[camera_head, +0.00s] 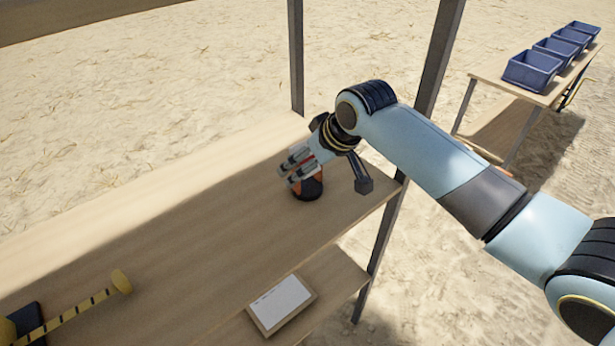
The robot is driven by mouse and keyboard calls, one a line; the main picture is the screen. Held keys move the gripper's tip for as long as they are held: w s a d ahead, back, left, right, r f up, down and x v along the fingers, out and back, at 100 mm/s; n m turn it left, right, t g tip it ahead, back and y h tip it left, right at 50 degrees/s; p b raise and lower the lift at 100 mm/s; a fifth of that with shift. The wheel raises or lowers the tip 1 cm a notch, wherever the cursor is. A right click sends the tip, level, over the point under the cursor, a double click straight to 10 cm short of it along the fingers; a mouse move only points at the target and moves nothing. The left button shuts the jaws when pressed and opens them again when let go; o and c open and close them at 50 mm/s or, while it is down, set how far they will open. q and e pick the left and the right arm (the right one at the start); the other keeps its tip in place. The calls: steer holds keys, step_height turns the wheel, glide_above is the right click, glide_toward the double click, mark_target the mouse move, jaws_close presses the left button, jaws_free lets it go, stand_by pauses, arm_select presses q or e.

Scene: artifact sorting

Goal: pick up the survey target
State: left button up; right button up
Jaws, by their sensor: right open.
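A small round object (309,190), orange-red above and black at its base, stands on the wooden table (200,225) near its right end. It may be the survey target; no marking that names it can be made out. My right gripper (288,172) is open, with its fingers above and in front of this object, hiding much of its top. Whether the fingers touch it cannot be told. My left gripper is not in view.
A yellow tool with a black-striped shaft (78,310) lies at the lower left of the table. A framed white card (281,303) rests on a lower shelf. Dark posts (297,60) rise behind the table. Several blue bins (532,70) stand on another table far right.

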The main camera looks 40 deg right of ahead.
steer(key=shift+x, duration=1)
steer(key=c, duration=1.4)
